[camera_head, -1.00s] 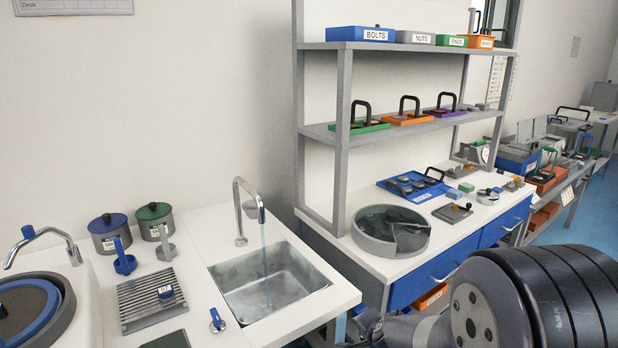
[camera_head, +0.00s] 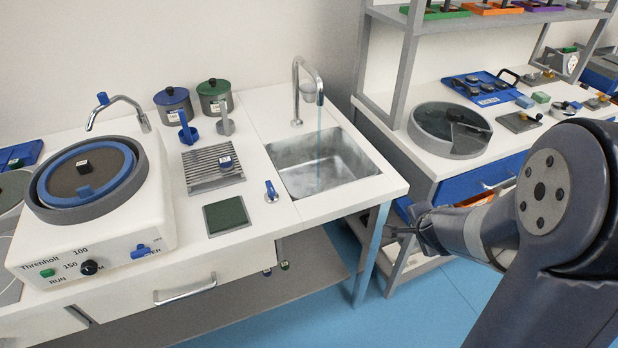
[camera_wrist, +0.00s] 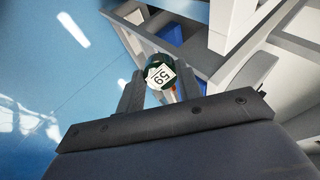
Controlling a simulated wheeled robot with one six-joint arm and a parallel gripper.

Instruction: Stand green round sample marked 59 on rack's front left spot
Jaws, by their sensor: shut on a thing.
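The green round sample marked 59 (camera_wrist: 153,60) is between the fingers of my gripper (camera_wrist: 160,88) in the wrist view, its white label facing the camera. My gripper is shut on it. In the head view my gripper (camera_head: 398,230) is at the end of my arm, by the right front corner of the sink counter; the sample cannot be made out there. A grey slatted rack (camera_head: 200,176) lies on the counter left of the sink. A small blue sample with a white label (camera_head: 226,163) sits on the rack's right part. The rack's left part is bare.
The sink (camera_head: 318,165) with running water is right of the rack. Two lidded pots (camera_head: 215,98) and blue and grey upright holders (camera_head: 187,130) stand behind it. A green pad (camera_head: 226,215) lies in front. A grinding machine (camera_head: 95,215) stands left. A shelved bench (camera_head: 450,165) is right.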

